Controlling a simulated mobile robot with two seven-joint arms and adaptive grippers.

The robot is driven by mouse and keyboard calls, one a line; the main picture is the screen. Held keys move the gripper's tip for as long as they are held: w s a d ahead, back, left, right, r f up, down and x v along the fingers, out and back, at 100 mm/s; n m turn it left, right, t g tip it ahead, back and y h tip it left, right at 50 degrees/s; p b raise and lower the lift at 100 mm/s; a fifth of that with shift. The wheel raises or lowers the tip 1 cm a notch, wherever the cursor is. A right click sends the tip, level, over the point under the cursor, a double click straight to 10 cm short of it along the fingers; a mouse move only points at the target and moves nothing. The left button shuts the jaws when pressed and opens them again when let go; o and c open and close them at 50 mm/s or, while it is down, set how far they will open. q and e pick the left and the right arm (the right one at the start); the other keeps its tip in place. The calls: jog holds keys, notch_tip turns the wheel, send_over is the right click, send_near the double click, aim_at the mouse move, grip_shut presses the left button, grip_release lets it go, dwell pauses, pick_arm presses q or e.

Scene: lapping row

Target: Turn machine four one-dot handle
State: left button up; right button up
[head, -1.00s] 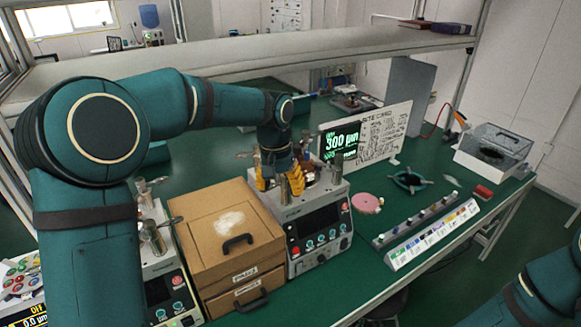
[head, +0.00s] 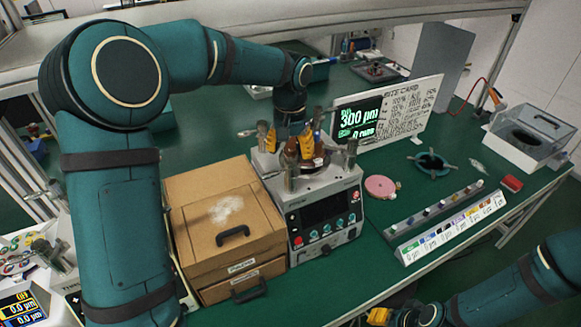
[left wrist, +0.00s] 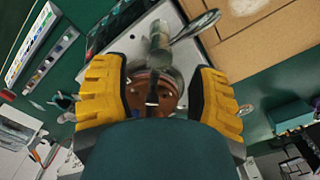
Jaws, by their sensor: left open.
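A grey lapping machine (head: 348,237) with a dark front display stands right of the wooden box. Several metal posts rise around its round top; I cannot read dots on their handles. My left gripper (head: 293,143) is over the machine's top, its yellow fingers pointing down among the posts. In the left wrist view the left gripper (left wrist: 160,92) is open, with a metal post (left wrist: 160,42) and a brown round part between the fingers. A lever handle (left wrist: 196,25) sticks out from that post. Contact cannot be told. My right gripper (head: 378,315) shows only partly at the bottom edge.
A wooden drawer box (head: 205,193) stands close left of the machine. A display board (head: 395,113) reading 300 µm stands behind. A pink disc (head: 380,187), a labelled strip rack (head: 450,228) and a clear-lidded box (head: 530,135) lie to the right. A shelf (head: 400,22) hangs above.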

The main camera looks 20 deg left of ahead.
aim_at(290, 161)
pick_arm(q)
notch_tip(290, 161, down, 6)
jog(key=shift+r, duration=0.1)
dwell(0.4)
